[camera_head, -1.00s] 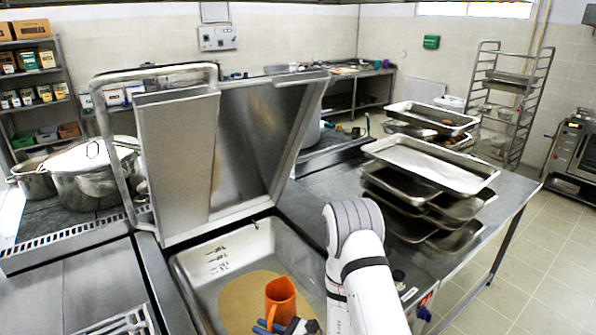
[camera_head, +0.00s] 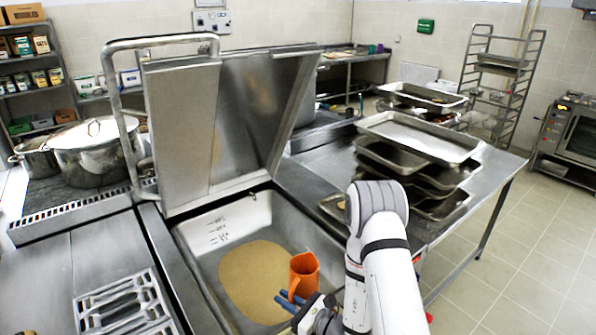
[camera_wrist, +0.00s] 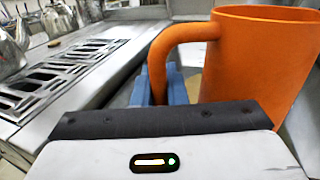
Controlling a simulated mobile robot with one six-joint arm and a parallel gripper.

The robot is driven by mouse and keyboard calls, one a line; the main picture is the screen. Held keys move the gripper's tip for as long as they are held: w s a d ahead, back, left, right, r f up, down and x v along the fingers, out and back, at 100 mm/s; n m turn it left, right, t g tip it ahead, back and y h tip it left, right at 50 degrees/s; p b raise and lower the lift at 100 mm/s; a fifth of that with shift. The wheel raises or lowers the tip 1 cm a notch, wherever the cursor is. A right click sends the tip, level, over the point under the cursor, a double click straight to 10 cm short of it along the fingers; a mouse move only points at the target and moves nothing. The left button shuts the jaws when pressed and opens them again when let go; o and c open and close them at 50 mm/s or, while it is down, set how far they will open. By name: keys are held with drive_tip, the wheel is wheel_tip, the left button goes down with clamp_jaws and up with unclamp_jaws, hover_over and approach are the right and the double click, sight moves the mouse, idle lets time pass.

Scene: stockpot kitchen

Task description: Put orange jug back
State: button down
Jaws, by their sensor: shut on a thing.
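The orange jug (camera_head: 304,274) is upright in the head view, over the right part of the open pan (camera_head: 240,215), whose floor holds a tan layer (camera_head: 252,280). My gripper (camera_head: 298,306) is shut on the jug's handle, with its blue fingers at the handle's side. In the wrist view the jug (camera_wrist: 262,60) fills the upper right, its handle to the left and the blue fingers (camera_wrist: 180,92) behind it. The jug's base is hidden in the wrist view.
The pan's raised lid (camera_head: 230,125) stands behind. Stacked metal trays (camera_head: 420,150) sit on the right counter. A slotted grate (camera_head: 122,303) lies on the left counter. Large pots (camera_head: 90,155) stand at the left back. Floor is free at the right.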

drive_tip(key=w+d+m+t+h+b, duration=0.1)
drive_tip(key=d, duration=0.2)
drive_tip(key=w+d+f+t+h+b, duration=0.1)
drive_tip(key=d, duration=0.1)
drive_tip(key=w+d+f+m+t+b, duration=0.1)
drive_tip(key=w+d, duration=0.1)
drive_tip(key=d, duration=0.1)
drive_tip(key=shift+d+f+m+h, duration=0.2)
drive_tip(key=shift+d+m+h, duration=0.1)
drive_tip(key=shift+h, duration=0.1)
drive_tip(key=w+d+m+t+h+b, duration=0.2)
drive_tip(key=d+h, duration=0.1)
drive_tip(key=d, duration=0.6)
drive_tip(key=shift+d+f+m+h, duration=0.25)
drive_tip(key=shift+f+m+h, duration=0.05)
drive_tip(key=shift+f, duration=0.15)
